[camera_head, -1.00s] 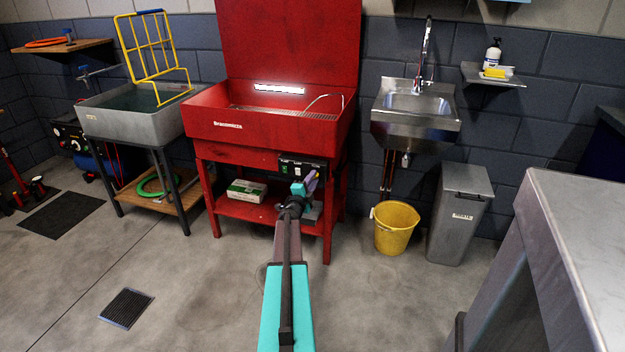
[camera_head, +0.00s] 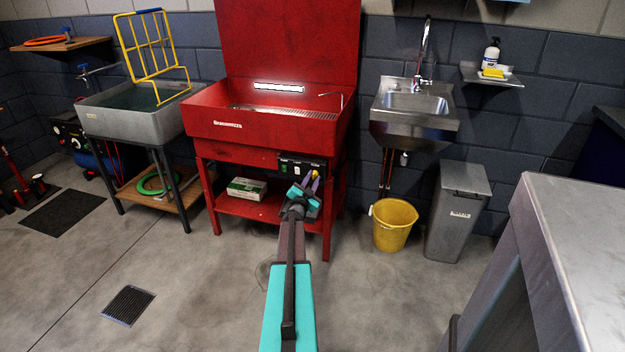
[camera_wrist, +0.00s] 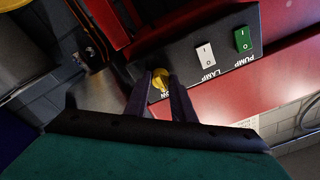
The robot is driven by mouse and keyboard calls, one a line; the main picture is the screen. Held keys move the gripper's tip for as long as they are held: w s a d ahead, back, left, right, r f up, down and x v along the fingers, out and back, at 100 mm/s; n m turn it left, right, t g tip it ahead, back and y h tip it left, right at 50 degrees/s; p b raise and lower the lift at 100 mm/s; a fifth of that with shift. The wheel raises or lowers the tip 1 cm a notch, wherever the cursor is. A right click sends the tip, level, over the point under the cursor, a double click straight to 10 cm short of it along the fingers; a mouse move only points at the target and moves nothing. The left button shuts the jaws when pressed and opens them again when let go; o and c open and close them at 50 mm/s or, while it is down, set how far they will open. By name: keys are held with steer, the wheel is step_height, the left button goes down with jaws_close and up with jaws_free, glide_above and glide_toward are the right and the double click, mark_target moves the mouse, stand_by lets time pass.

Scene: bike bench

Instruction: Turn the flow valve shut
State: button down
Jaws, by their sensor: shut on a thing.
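The flow valve is a yellow knob (camera_wrist: 160,80) on a black control panel (camera_wrist: 200,45), seen in the wrist view. My gripper (camera_wrist: 161,84) has its two dark fingers on either side of the knob and is shut on it. The panel lettering beside the knob is mostly hidden by a finger. In the head view the panel (camera_head: 301,167) is on the front of the red parts washer (camera_head: 240,160), and my gripper (camera_head: 316,182) reaches its right part.
On the same panel are a white lamp switch (camera_wrist: 205,55) and a green pump switch (camera_wrist: 243,39), close to my gripper. A white-green box (camera_head: 247,189) lies on the washer's lower shelf. A yellow bucket (camera_head: 393,224) and grey bin (camera_head: 459,210) stand to the right.

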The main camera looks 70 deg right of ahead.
stand_by(0.4)
steer(key=c, duration=1.5)
jaws_free()
steer(key=shift+a, duration=0.1)
steer(key=shift+s+a+f, duration=0.15)
steer(key=shift+a+f, duration=0.1)
steer(key=shift+a, duration=2)
steer(key=shift+s+a+f, duration=0.1)
steer(key=shift+a+f, duration=0.15)
steer(key=shift+a, duration=2.05)
steer(key=shift+s+a+f, duration=0.15)
steer(key=shift+a+f, duration=0.1)
steer(key=shift+a, duration=2)
steer(key=shift+w, duration=0.1)
